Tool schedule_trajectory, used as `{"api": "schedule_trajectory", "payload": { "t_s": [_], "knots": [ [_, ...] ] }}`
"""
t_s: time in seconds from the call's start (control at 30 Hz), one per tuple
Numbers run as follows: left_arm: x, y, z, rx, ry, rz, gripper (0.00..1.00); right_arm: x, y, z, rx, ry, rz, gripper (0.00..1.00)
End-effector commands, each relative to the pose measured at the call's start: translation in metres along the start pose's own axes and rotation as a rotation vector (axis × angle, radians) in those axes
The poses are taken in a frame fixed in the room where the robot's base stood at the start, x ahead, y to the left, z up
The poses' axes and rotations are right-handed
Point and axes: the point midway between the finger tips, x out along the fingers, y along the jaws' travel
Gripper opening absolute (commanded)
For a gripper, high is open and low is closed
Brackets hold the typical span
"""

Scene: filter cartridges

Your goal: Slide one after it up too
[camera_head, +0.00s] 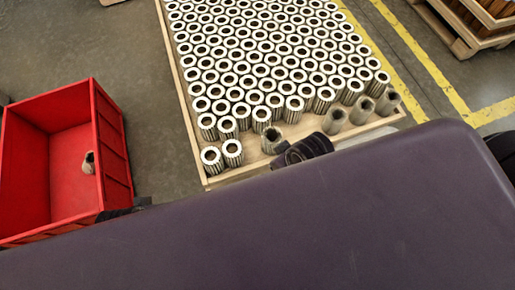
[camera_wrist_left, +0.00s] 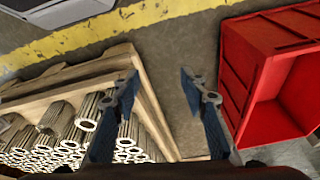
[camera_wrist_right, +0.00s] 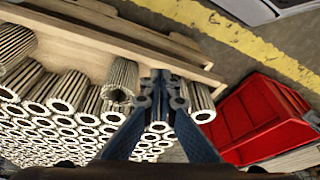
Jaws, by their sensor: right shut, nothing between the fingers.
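Ribbed filter cartridges (camera_head: 270,60) with white ring tops stand in close rows on a wooden pallet (camera_head: 205,172). Two of them (camera_head: 211,160) stand at its front left corner. A duller cartridge (camera_head: 271,140) without a bright ring stands right of that pair; it also shows in the right wrist view (camera_wrist_right: 121,80). Several similar dull ones (camera_head: 361,110) stand along the front right edge. My right gripper (camera_wrist_right: 163,78) is shut and empty beside the dull cartridge; whether it touches is unclear. My left gripper (camera_wrist_left: 159,77) is open and empty, between pallet and red crate.
The red crate (camera_head: 112,150) is left of the pallet, with one cartridge (camera_head: 89,163) inside. Bare floor (camera_head: 160,130) lies between them. Another pallet (camera_head: 465,30) stands at the far right beyond yellow floor lines. My own dark body hides the foreground.

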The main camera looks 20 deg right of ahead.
Motion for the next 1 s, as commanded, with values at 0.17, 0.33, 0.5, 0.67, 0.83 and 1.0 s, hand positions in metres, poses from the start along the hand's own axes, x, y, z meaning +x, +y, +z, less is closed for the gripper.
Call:
{"api": "schedule_trajectory", "payload": {
  "t_s": [0.17,0.33,0.5,0.67,0.83,1.0],
  "knots": [
    [-0.030,-0.002,0.000,-0.002,0.024,-0.004,0.40,0.002,-0.055,-0.059,-0.347,0.056,-0.129,0.00],
    [-0.042,-0.002,0.001,-0.003,0.028,-0.005,0.40,0.017,-0.083,-0.084,-0.669,0.029,-0.201,0.00],
    [-0.046,-0.002,0.001,-0.003,0.030,-0.005,0.40,0.039,-0.072,-0.097,-0.935,-0.053,-0.220,0.00],
    [-0.046,-0.002,0.001,-0.003,0.030,-0.005,0.40,0.057,-0.030,-0.106,-1.108,-0.162,-0.205,0.00],
    [-0.046,-0.002,0.001,-0.003,0.030,-0.005,0.40,0.063,0.018,-0.116,-1.195,-0.252,-0.182,0.00],
    [-0.045,-0.002,0.001,-0.003,0.030,-0.005,0.40,0.065,0.040,-0.119,-1.221,-0.291,-0.174,0.00]
  ]
}}
